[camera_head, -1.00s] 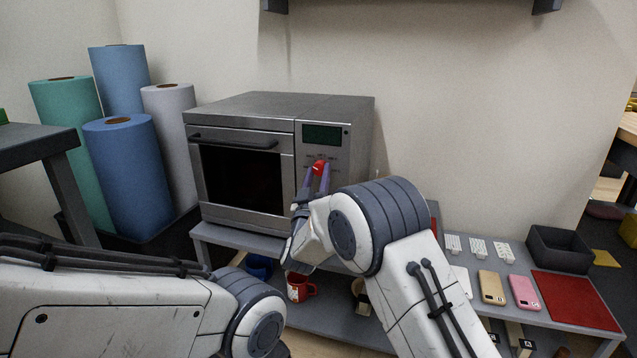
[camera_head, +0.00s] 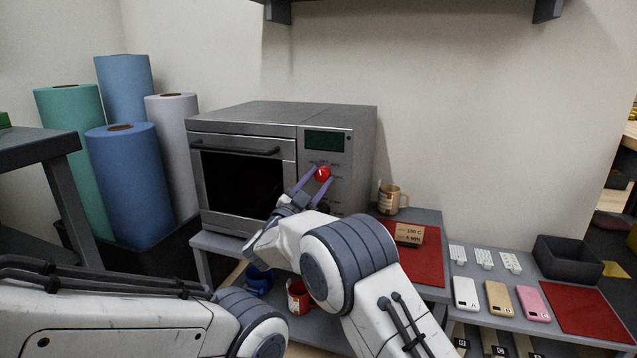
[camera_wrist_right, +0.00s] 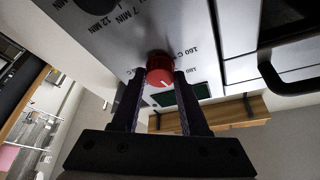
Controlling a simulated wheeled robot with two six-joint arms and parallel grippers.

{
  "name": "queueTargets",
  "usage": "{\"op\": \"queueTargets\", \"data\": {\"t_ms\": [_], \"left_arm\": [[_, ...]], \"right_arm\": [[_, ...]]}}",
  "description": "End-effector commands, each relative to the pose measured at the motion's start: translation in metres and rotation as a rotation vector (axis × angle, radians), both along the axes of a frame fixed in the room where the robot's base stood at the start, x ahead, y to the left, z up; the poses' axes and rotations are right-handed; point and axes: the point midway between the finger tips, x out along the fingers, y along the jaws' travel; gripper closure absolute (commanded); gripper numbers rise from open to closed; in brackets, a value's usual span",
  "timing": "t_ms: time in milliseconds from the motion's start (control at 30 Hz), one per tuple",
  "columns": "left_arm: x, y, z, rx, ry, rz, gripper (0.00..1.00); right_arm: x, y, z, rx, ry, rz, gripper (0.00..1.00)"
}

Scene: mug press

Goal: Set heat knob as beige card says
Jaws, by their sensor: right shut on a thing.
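The red heat knob (camera_head: 323,173) is on the right-hand panel of the grey mug press (camera_head: 245,113), under its dark display. My right gripper (camera_head: 313,177) is shut on the knob, one finger on each side. In the right wrist view the knob (camera_wrist_right: 160,69) sits between the finger tips, with a white pointer line on its face and a "160 C" mark beside it. Other marks are partly hidden. The beige card (camera_head: 409,234) stands on a red mat right of the press; it has a C line and a MIN line, figures too small to read surely. My left gripper is out of view.
A beige mug (camera_head: 392,199) stands behind the card. A blue mug (camera_head: 259,281) and a red mug (camera_head: 299,297) are on the lower shelf. Three phones, white tags and a dark bin (camera_head: 564,259) are at the right. Rolls (camera_head: 129,180) stand left of the press.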

Motion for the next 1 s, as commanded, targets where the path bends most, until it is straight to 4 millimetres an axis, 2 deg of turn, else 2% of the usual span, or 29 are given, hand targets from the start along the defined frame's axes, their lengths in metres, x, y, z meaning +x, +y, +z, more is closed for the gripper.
{"op": "queueTargets", "data": {"t_ms": [400, 967, 1000], "left_arm": [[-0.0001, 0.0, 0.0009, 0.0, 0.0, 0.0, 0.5], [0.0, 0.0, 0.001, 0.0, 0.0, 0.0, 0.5], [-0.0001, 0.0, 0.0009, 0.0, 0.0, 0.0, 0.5]], "right_arm": [[0.0, 0.0015, -0.0005, 0.18, -0.055, -0.001, 1.0], [0.0, 0.0014, -0.0005, 0.203, -0.063, 0.0, 1.0], [0.0001, 0.0015, -0.0004, 0.203, -0.063, 0.0, 0.41]]}}
